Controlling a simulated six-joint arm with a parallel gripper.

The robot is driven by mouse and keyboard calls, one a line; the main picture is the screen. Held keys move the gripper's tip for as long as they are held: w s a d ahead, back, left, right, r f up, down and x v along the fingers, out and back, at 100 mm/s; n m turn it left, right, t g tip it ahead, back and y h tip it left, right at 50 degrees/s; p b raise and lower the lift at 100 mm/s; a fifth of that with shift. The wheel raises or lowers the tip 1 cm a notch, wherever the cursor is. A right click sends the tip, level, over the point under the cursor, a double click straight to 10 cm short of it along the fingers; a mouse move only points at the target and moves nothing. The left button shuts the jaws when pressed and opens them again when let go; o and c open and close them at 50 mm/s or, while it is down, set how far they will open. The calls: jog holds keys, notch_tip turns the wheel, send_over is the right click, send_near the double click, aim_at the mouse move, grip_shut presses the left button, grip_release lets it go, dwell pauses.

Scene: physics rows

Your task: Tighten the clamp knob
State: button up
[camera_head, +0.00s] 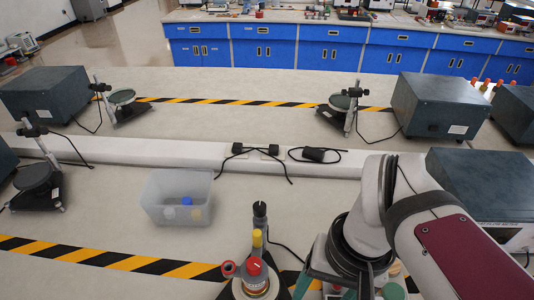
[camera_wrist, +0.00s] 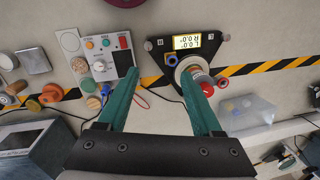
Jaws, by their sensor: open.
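A small stand with a black triangular base (camera_wrist: 205,45) and lit display (camera_wrist: 186,42) stands on the bench. A red round knob with a white mark (camera_head: 254,266) sits on it, and the red knob also shows in the wrist view (camera_wrist: 207,89). A yellow part (camera_head: 257,238) and a black-topped post (camera_head: 260,210) rise behind it. I cannot tell for sure which part is the clamp knob. My gripper (camera_wrist: 160,73) is open and empty, its teal fingers spread above the bench, left of the red knob in the wrist view. In the head view my arm partly hides it.
A grey control box (camera_wrist: 105,55) with buttons and a dial lies left of the stand in the wrist view. A translucent bin (camera_head: 178,197) holds small blue and yellowish items. Striped tape (camera_head: 140,262) crosses the bench. Bench around the bin is mostly clear.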

jog(key=w+a+r+n+h, duration=0.1)
jog(key=w+a+r+n, duration=0.1)
jog(key=w+r+n, duration=0.3)
jog(key=w+a+r+n, duration=0.2)
jog(key=w, duration=0.5)
jog(key=n, duration=0.6)
send_near(259, 206)
notch_tip(259, 206, down, 9)
jog(key=shift+s+a+r, duration=0.1)
jog(key=shift+s+a, duration=0.05)
grip_shut()
